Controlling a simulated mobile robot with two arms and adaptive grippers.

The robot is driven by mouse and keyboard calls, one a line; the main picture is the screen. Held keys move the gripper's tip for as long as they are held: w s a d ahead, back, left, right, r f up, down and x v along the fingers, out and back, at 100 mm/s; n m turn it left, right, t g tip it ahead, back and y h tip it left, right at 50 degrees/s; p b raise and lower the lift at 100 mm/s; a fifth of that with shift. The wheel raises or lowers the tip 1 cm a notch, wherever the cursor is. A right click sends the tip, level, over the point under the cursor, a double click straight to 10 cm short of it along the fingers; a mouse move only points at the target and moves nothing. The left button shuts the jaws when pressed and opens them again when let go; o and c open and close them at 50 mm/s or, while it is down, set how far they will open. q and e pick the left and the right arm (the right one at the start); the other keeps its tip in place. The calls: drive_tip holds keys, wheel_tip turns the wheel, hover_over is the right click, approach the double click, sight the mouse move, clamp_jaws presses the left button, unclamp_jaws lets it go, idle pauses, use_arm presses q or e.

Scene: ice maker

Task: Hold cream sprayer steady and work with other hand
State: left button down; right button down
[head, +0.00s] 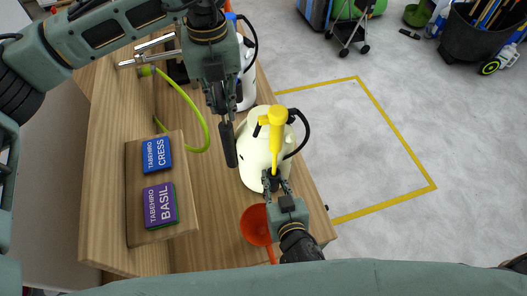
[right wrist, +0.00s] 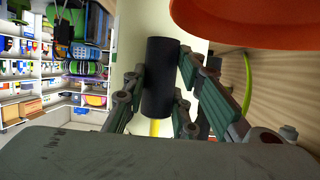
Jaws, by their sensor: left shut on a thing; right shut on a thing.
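The cream sprayer (head: 252,150) stands near the right edge of the wooden bench, with a yellow pump top (head: 277,116) and a black hose. My right gripper (head: 273,182) is at its near side, shut on a black cylindrical grip (right wrist: 158,78). In the right wrist view this grip is between the fingers, in front of the cream body (right wrist: 190,28). My left gripper (head: 225,112) comes down from above, left of the sprayer, shut on a dark elongated piece (head: 229,146). Whether that piece touches the sprayer, I cannot tell.
An orange-red funnel (head: 256,226) lies close to my right gripper. A wooden board (head: 135,205) holds a blue CRESS packet (head: 157,155) and a purple BASIL packet (head: 160,206). A green hose (head: 196,112) curves behind. A white container (head: 247,88) stands beyond.

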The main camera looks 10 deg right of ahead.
use_arm(q)
drive_tip(key=shift+w+f, duration=0.1)
drive_tip(key=shift+f, duration=2.6)
drive_tip(key=c, duration=1.6)
unclamp_jaws()
drive_tip(key=shift+c, duration=0.2)
drive_tip(key=shift+r, duration=3.5)
drive_tip(key=shift+r, duration=3.55)
